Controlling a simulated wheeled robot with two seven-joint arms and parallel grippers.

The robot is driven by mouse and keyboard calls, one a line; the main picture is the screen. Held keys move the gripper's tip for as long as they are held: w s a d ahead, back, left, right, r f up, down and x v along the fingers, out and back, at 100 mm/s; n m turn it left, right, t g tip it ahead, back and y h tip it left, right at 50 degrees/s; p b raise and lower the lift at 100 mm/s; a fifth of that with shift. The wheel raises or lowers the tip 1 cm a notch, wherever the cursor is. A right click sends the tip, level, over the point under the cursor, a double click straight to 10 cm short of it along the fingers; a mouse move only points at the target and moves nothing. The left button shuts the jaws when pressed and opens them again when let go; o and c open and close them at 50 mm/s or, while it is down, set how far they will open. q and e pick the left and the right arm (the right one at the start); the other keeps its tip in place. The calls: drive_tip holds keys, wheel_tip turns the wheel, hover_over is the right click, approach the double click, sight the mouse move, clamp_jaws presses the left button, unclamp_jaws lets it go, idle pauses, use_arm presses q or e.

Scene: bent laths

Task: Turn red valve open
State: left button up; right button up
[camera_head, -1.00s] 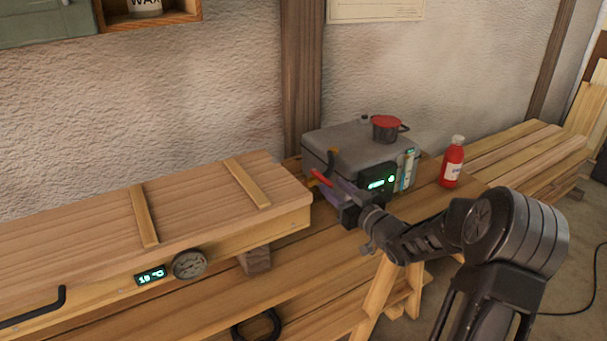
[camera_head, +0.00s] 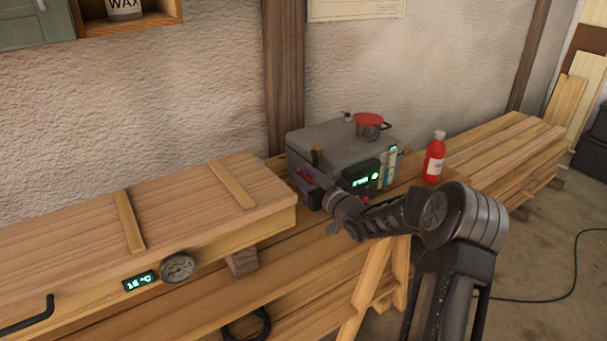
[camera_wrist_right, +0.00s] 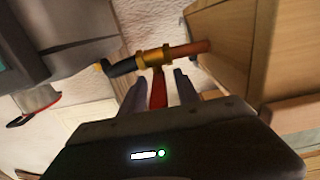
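The red valve lever (camera_wrist_right: 158,88) hangs from a brass valve body (camera_wrist_right: 153,57) in the right wrist view. A copper pipe joins the valve on one side and a black hose on the other. The lever also shows as a small red piece in the head view (camera_head: 305,177), in front of the grey box. My right gripper (camera_wrist_right: 157,82) has its two grey fingers apart, one on each side of the lever, with visible gaps. In the head view the gripper (camera_head: 309,188) is partly hidden by its own wrist. My left gripper is not in view.
The grey box (camera_head: 340,140) carries a red-topped pot (camera_head: 369,125). A long wooden box (camera_head: 190,205) with a dial gauge (camera_head: 177,267) lies left of it. A red bottle (camera_head: 434,158) stands to the right. Stacked boards (camera_head: 510,140) lie beyond.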

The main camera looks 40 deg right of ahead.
clamp_jaws()
idle(1.4)
